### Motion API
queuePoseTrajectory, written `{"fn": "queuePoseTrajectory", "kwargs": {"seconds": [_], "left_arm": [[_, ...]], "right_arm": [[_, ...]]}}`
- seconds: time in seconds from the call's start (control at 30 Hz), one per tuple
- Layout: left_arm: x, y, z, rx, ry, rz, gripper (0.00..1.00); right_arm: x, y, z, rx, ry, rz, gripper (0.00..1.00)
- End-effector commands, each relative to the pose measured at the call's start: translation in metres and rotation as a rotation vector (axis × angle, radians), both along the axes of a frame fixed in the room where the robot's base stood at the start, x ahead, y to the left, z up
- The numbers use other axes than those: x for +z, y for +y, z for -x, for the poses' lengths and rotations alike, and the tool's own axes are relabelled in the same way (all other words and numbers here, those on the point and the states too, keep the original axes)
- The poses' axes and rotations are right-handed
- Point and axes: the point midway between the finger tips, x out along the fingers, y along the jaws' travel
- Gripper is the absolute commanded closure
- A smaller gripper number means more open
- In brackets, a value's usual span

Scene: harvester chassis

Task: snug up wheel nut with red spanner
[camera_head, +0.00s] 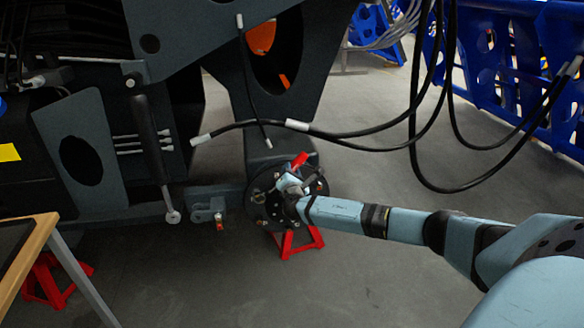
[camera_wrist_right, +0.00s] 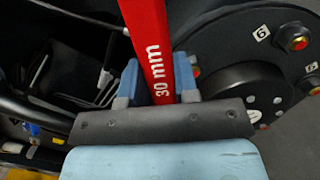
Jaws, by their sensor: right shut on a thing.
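The red spanner (camera_wrist_right: 150,45), marked "30 mm", runs up from my right gripper (camera_wrist_right: 157,85) in the right wrist view. The gripper is shut on it, a blue finger on each side. In the head view a short red end of the spanner (camera_head: 300,160) shows above my right gripper (camera_head: 290,185), in front of the dark wheel hub (camera_head: 258,205). In the wrist view the hub (camera_wrist_right: 230,50) lies to the right. One wheel nut (camera_wrist_right: 296,40) beside a "6" label and another nut at the right edge show there. The spanner's far end is out of the wrist view. My left gripper is not in view.
A red stand (camera_head: 298,240) is below the hub. Black hoses (camera_head: 350,130) hang above and right of my right arm. A wooden-edged table (camera_head: 25,260) is at the lower left. Blue racks (camera_head: 520,60) stand at the upper right. Grey floor is open between.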

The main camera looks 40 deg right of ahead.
Motion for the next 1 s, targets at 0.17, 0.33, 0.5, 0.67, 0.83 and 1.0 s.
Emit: {"fn": "queuePoseTrajectory", "kwargs": {"seconds": [0.17, 0.33, 0.5, 0.67, 0.83, 1.0], "left_arm": [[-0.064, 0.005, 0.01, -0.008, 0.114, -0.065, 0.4], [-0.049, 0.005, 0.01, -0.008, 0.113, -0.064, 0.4], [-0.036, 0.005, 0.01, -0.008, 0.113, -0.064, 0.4], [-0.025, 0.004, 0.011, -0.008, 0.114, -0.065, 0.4], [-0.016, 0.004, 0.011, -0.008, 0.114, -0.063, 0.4], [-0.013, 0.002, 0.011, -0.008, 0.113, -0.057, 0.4]], "right_arm": [[-0.007, 0.004, 0.004, 0.003, 0.001, -0.002, 1.0], [-0.005, 0.014, 0.02, 0.005, 0.003, -0.002, 1.0], [-0.006, 0.025, 0.037, 0.005, 0.003, -0.003, 1.0], [-0.006, 0.035, 0.053, 0.005, 0.003, -0.003, 1.0], [-0.005, 0.043, 0.066, 0.006, 0.002, -0.004, 1.0], [-0.005, 0.045, 0.07, 0.005, 0.002, -0.002, 1.0]]}}
